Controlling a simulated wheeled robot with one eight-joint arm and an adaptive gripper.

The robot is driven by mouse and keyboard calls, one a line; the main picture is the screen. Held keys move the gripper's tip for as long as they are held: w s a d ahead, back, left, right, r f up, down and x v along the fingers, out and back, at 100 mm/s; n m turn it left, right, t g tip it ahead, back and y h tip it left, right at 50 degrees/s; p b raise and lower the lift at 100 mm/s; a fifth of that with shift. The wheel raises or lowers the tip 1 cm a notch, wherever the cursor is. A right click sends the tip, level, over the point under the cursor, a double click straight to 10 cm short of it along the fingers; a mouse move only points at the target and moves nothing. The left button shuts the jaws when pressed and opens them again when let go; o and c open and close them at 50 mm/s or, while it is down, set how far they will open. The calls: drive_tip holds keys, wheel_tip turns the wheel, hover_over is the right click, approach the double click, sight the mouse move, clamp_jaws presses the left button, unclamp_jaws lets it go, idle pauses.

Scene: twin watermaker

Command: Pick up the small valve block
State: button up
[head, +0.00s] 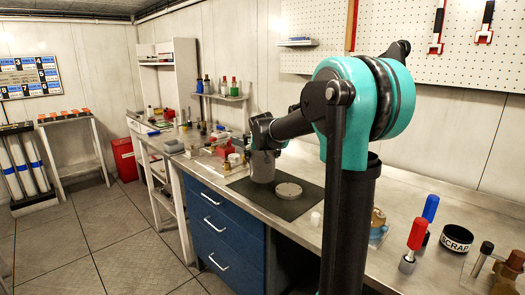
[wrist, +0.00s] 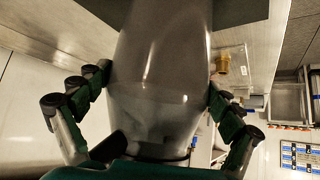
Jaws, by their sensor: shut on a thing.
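My gripper (wrist: 158,85) has its fingers on both sides of a large smooth grey cylinder (wrist: 160,50) in the wrist view, shut on it. In the head view the grey cylinder (head: 262,167) is upright at the dark mat, below the end of my arm; I cannot tell whether it touches the mat. No small valve block can be made out for certain. A brass-coloured piece (wrist: 222,63) shows in a clear tray beyond the right finger in the wrist view. Another brass-coloured piece (head: 378,217) is on the bench right of my arm in the head view.
A flat grey disc (head: 289,190) lies on the dark mat (head: 284,208). A small white piece (head: 316,218) is beside the mat. A red-handled tool (head: 416,235), a blue-handled tool (head: 430,208) and a black SCRAP cup (head: 456,239) stand at right. Several small items crowd the bench's far end.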

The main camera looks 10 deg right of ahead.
sight(263, 163)
drive_tip(key=shift+f, duration=1.7)
drive_tip(key=o, duration=1.5)
drive_tip(key=shift+f, duration=0.1)
drive_tip(key=shift+o, duration=0.3)
